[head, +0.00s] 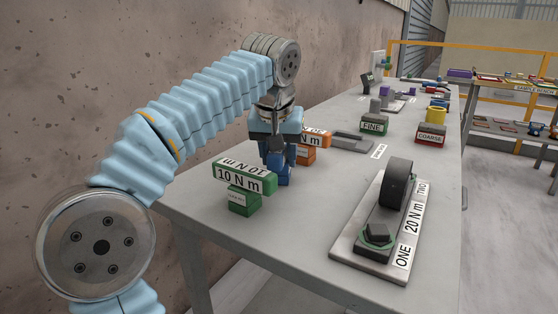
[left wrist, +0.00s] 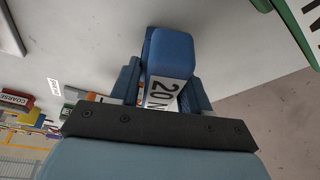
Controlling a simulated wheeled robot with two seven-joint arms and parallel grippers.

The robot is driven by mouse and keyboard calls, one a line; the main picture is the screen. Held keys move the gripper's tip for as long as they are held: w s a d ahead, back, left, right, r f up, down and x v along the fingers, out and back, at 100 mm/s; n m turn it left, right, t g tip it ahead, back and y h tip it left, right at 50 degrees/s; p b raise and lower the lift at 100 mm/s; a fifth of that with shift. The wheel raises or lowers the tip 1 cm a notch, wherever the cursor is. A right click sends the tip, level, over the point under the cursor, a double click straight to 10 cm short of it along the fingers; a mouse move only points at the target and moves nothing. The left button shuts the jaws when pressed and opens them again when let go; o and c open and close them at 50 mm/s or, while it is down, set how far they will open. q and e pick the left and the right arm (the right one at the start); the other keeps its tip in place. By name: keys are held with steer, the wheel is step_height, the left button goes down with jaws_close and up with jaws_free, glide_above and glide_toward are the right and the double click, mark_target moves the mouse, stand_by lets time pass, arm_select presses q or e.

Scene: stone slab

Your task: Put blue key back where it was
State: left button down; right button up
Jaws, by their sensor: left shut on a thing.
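The blue key (head: 285,174) is between the green 10 N m key (head: 243,178) and the orange key (head: 314,137) on the bench. My left gripper (head: 277,158) points down and is shut on it. In the left wrist view, the blue key (left wrist: 171,52) sits between the fingers (left wrist: 165,85), with part of a "20 N" label showing. The gripper hides much of the key in the head view. I cannot tell whether its lower end touches the bench. My right gripper is in neither view.
Green FINE (head: 373,126) and red COARSE (head: 430,138) blocks stand farther back. The wall (head: 60,80) is close at left. Bare bench lies before the plate's left side.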

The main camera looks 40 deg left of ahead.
arm_select(q)
steer(key=c, duration=0.5)
jaws_free()
steer(key=p+v, duration=0.3)
steer(key=v, duration=0.8)
steer(key=shift+r+p, duration=0.2)
steer(key=shift+p, duration=0.2)
steer(key=shift+s+d+r, duration=0.1)
steer(key=shift+s+r, duration=0.1)
steer(key=shift+r, duration=0.05)
